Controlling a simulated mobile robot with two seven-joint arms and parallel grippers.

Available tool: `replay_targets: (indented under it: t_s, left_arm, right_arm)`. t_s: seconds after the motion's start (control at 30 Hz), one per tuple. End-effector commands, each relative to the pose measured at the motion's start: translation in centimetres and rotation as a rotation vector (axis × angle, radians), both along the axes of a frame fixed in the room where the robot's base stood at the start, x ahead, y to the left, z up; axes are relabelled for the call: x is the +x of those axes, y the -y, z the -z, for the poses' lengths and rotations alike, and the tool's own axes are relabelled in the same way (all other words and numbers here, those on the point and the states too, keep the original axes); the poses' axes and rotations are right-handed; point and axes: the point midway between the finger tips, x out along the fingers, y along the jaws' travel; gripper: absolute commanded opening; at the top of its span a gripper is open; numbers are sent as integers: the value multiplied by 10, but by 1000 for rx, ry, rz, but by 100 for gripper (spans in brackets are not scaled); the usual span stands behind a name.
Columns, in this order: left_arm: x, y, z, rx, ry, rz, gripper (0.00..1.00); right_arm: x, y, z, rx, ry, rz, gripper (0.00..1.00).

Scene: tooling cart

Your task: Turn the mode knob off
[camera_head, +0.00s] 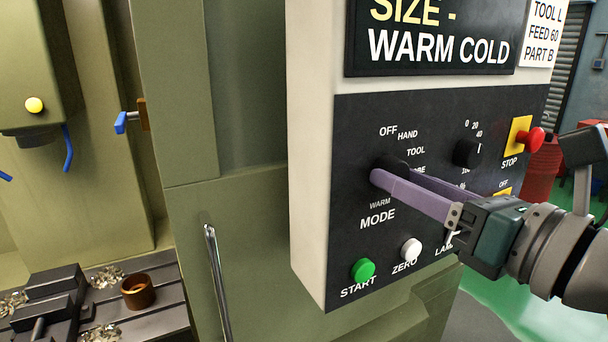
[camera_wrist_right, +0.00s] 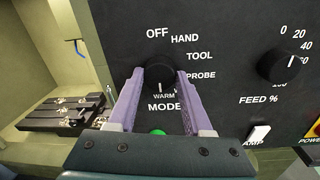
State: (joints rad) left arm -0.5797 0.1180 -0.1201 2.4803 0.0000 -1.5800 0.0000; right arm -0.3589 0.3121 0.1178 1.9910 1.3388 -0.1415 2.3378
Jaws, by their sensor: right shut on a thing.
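The black mode knob (camera_head: 391,162) is on the dark control panel (camera_head: 350,130), with OFF, HAND, TOOL, PROBE and WARM printed around it and MODE below. In the right wrist view the knob (camera_wrist_right: 159,69) has a white mark pointing down at WARM. OFF is at its top. My right gripper (camera_head: 394,174) comes in from the right in the head view, its purple fingers shut on the knob, one on each side. The fingers hide part of the knob and of the PROBE label in the head view. My left gripper is not in view.
A feed knob (camera_head: 467,152) sits to the right of the mode knob. A red stop button (camera_head: 531,140) sticks out at the panel's right. A green start button (camera_head: 363,270) and a white zero button (camera_head: 411,249) are below. A metal lever (camera_head: 216,280) stands left of the panel.

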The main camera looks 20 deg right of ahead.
Motion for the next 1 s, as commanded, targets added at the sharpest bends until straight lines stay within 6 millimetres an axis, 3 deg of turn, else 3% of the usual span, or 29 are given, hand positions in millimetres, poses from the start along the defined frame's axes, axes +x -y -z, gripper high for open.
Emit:
replay_targets:
  t_s: [0.03,0.33,0.67,1.0]
  left_arm:
    - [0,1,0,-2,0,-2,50]
    - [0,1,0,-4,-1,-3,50]
    - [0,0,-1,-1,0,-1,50]
    - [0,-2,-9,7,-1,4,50]
  right_arm:
    - [0,0,0,0,0,0,33]
    - [0,0,0,0,0,0,0]
    - [0,0,-1,-36,3,0,0]
    - [0,0,-2,-251,20,-1,0]
